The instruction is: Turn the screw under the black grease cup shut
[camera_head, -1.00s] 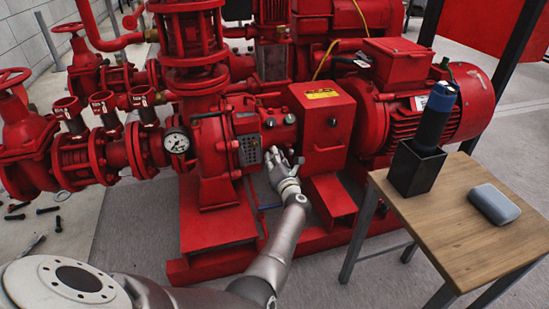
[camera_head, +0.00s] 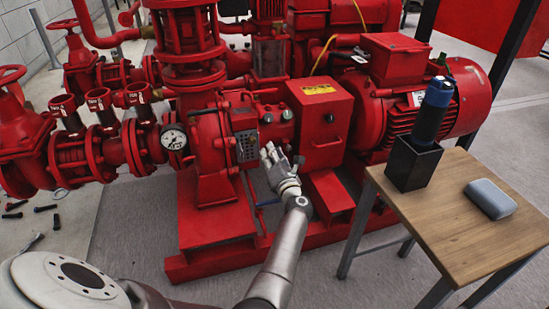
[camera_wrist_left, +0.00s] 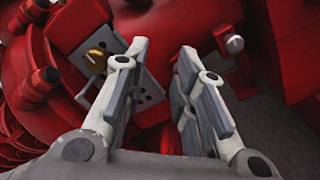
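My left gripper (camera_head: 269,151) is in front of the red pump housing, just right of a grey perforated plate (camera_head: 246,147). The left wrist view shows its two fingers (camera_wrist_left: 164,48) apart, with nothing between them. That view also shows a brass-coloured fitting (camera_wrist_left: 97,56) by the plate at left and a silver round-ended fitting (camera_wrist_left: 234,44) at right. Dark caps (camera_wrist_left: 50,74) sit on red parts at far left. I cannot tell which part is the black grease cup, and no screw under it can be made out. My right gripper is out of view.
A red box with a yellow label (camera_head: 320,120) stands right of the gripper. A wooden table (camera_head: 450,215) at right holds a black holder (camera_head: 413,165) with a dark blue object (camera_head: 432,112) and a grey case (camera_head: 491,199). Loose tools lie on the floor at left.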

